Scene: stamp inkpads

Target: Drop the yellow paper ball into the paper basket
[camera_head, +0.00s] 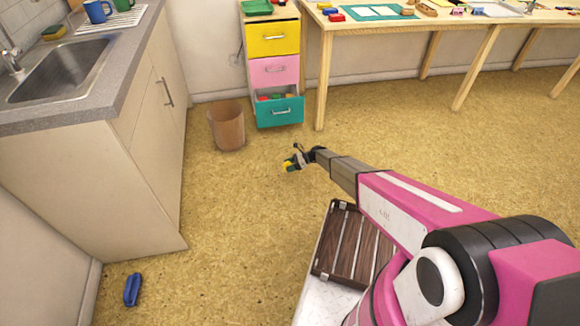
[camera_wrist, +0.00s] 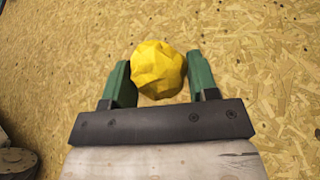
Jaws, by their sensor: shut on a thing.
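The yellow paper ball (camera_wrist: 159,70) is a crumpled, faceted ball held between the two green fingers of my gripper (camera_wrist: 160,78) in the wrist view. In the head view my gripper (camera_head: 292,163) is small, with a bit of yellow at its tip, out over the floor at the end of my stretched arm. The paper basket (camera_head: 227,126) is a brown, open-topped bin on the floor, up and to the left of my gripper, clearly apart from it. The inside bottom of the basket is hidden.
A drawer unit (camera_head: 273,62) stands right of the basket, its teal bottom drawer (camera_head: 280,111) pulled open. A sink counter (camera_head: 100,170) is at left. A wooden table (camera_head: 440,20) is at the back right. A blue object (camera_head: 132,290) lies on the floor. Floor between gripper and basket is clear.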

